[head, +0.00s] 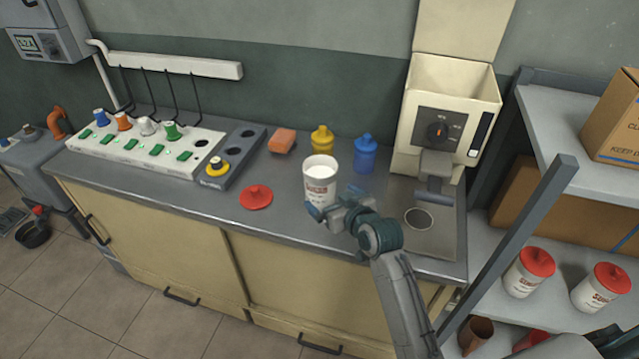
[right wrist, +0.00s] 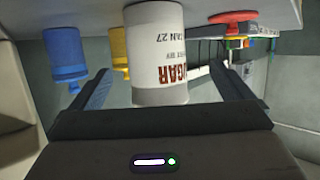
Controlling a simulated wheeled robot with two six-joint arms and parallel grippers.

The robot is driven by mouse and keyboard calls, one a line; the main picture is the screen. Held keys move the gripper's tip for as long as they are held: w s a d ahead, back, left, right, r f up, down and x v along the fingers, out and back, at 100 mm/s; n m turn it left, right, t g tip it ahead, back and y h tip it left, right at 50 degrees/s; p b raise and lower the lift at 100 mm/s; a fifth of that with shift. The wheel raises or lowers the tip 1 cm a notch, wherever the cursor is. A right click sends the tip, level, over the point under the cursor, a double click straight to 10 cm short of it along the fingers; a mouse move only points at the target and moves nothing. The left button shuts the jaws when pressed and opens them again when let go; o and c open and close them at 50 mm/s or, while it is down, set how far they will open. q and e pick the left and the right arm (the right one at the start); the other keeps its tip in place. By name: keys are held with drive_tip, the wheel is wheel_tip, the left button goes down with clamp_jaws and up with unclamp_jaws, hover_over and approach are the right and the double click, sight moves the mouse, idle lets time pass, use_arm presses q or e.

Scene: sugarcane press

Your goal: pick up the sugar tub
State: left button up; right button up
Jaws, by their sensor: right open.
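The sugar tub (head: 319,183) is a white, open-topped tub with red and dark lettering, full of white contents. It stands upright on the grey counter, and a red lid (head: 257,197) lies to its left. My right gripper (head: 335,203) is open at the tub's near side, low by the counter. In the right wrist view, which looks upside down, the tub (right wrist: 157,60) shows between the two spread fingers with a gap on each side. I cannot tell how far the fingers reach around it. My left gripper is not in view.
A blue bottle (head: 365,155) and a yellow bottle (head: 322,140) stand close behind the tub. An orange block (head: 283,141) lies farther left. A cream machine (head: 445,115) stands to the right. Lidded tubs (head: 527,273) sit on the right shelf. The counter's front left is clear.

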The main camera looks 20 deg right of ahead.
sight(327, 193)
drive_tip(key=shift+w+a+f, duration=0.15)
drive_tip(key=shift+w+f, duration=0.1)
drive_tip(key=shift+w, duration=0.35)
drive_tip(key=shift+w+f, duration=0.2)
drive_tip(key=shift+w, duration=0.15)
drive_tip(key=shift+p+x, duration=0.45)
drive_tip(key=shift+x, duration=0.4)
drive_tip(key=shift+d+x, duration=0.2)
drive_tip(key=shift+x, duration=0.95)
drive_tip(key=shift+w+f, duration=0.25)
drive_tip(key=shift+w, duration=0.15)
drive_tip(key=c, duration=1.3)
drive_tip(key=shift+c, duration=0.4)
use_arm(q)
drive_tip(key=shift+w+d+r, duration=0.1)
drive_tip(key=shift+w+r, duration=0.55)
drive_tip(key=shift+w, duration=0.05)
use_arm(e)
drive_tip(key=shift+r, duration=0.1)
drive_tip(key=shift+r, duration=0.1)
